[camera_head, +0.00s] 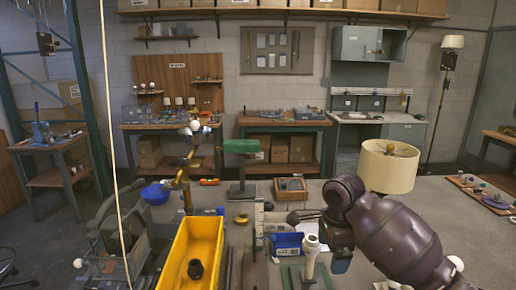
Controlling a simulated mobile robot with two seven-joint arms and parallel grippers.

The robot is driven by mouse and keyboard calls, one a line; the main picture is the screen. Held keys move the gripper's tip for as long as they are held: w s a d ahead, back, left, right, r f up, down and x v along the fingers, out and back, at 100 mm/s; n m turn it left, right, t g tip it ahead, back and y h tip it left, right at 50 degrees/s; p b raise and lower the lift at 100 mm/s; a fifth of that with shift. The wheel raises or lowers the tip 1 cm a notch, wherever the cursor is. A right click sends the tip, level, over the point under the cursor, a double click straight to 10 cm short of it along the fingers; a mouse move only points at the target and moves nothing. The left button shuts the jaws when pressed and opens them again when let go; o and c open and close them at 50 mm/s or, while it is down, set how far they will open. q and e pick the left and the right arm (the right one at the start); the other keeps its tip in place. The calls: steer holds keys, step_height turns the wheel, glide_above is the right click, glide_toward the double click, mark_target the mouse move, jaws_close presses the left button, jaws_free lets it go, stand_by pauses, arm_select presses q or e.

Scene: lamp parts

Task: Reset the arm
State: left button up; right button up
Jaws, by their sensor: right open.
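My right arm comes in from the lower right, dark and glossy, bent at the wrist. My right gripper (336,246) hangs low over the workbench, open, beside an upright white post (310,256) on a green base. Its fingers are partly hidden by the wrist, and I cannot tell whether they touch the post. I see nothing held in it. A cream lampshade (389,168) stands just behind my right forearm. My left gripper is not in view.
A yellow bin (207,232) with a dark round part (195,269) inside stands left of centre. A blue tray (286,241) lies left of the post.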

steer(key=w+a+r+n+t+y, duration=0.2)
steer(key=w+n+t, duration=0.3)
steer(key=n, duration=0.2)
steer(key=w+a+r+n+t+y, duration=0.25)
steer(key=w+n+t, duration=0.2)
steer(key=n, duration=0.25)
arm_select(q)
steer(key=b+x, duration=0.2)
steer(key=b, duration=0.1)
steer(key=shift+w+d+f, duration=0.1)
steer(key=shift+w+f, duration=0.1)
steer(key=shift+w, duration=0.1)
arm_select(e)
steer(key=s+d+f+n+h, duration=0.1)
steer(key=s+d+f, duration=0.4)
steer(key=s+f, duration=0.6)
steer(key=s+d+f+n+t+h, duration=0.1)
steer(key=s+d+f, duration=0.3)
steer(key=s+f, duration=0.6)
steer(key=s+d+f+n+h, duration=0.2)
steer(key=s+d+f, duration=0.3)
steer(key=s+f, duration=0.6)
steer(key=s+h, duration=0.1)
steer(key=s, duration=0.2)
steer(key=shift+d+f+t, duration=0.35)
